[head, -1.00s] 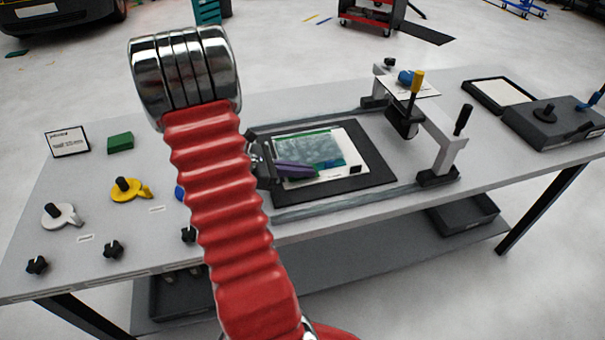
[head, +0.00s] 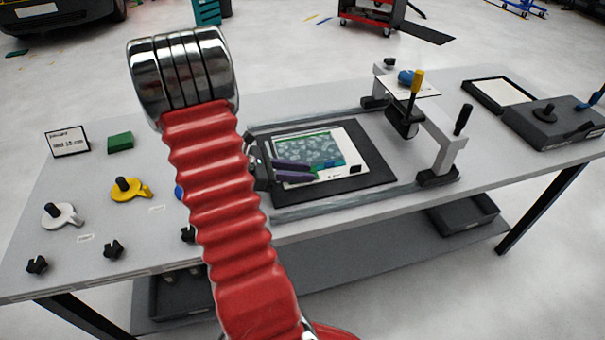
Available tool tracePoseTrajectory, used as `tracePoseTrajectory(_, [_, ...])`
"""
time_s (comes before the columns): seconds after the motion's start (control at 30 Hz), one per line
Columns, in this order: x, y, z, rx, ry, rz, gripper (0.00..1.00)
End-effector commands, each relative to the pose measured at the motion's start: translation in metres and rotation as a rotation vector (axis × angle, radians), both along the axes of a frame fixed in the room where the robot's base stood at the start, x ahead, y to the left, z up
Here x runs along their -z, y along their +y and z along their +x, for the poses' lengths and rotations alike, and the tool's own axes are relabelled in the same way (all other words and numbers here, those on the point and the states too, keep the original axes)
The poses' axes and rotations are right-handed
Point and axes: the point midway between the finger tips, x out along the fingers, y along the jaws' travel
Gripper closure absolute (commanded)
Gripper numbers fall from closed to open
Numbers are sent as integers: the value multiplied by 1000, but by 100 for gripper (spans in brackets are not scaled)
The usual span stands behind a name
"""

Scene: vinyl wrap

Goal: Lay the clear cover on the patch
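The patch (head: 318,148) is a teal-green piece with a pale mottled pattern, lying on a white sheet (head: 352,154) on the black mat (head: 378,158). A clear cover cannot be told apart from the patch's surface at this size. A small green strip (head: 330,172) shows at the patch's near edge, by my fingertips. My gripper (head: 313,170) has purple fingers, which stand apart at the patch's near left side. I see nothing held between them.
Left on the table are a green block (head: 120,142), a yellow tool (head: 128,188) and a white tool (head: 60,214). A dark box (head: 550,120) stands at far right.

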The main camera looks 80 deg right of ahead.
Motion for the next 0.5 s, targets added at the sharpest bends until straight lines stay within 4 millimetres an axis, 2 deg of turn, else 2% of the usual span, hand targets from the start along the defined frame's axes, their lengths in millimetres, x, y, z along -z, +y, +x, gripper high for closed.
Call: tracePoseTrajectory(0.5, [-30, 37, 64, -3, -3, -2, 77])
